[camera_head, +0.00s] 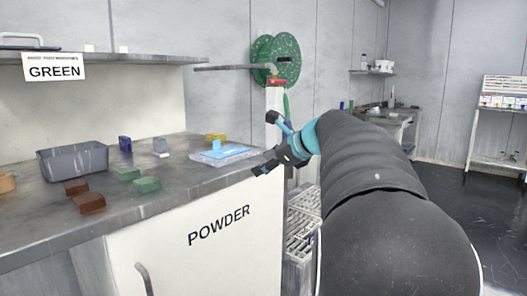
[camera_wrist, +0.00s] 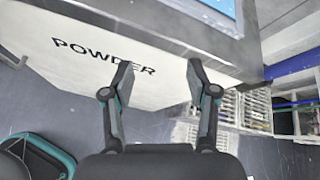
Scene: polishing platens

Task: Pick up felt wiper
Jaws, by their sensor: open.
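My gripper (camera_head: 268,143) is open and empty, off the front right corner of the grey counter (camera_head: 120,212). In the wrist view my gripper (camera_wrist: 158,76) has its two fingers spread in front of the white POWDER cabinet face (camera_wrist: 65,70). I cannot tell for sure which thing is the felt wiper. Small blocks lie on the counter: a grey one with a white base (camera_head: 160,146), a yellow one (camera_head: 214,137), a blue one (camera_head: 125,144), two green ones (camera_head: 146,184) and two brown ones (camera_head: 90,203). All are apart from my gripper.
A light-blue pad in a clear tray (camera_head: 222,154) lies at the counter's right end, near my gripper. A grey bin (camera_head: 72,160) stands at the left. A shelf with a GREEN sign (camera_head: 54,67) overhangs the back. White racks (camera_head: 300,225) stand right of the cabinet.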

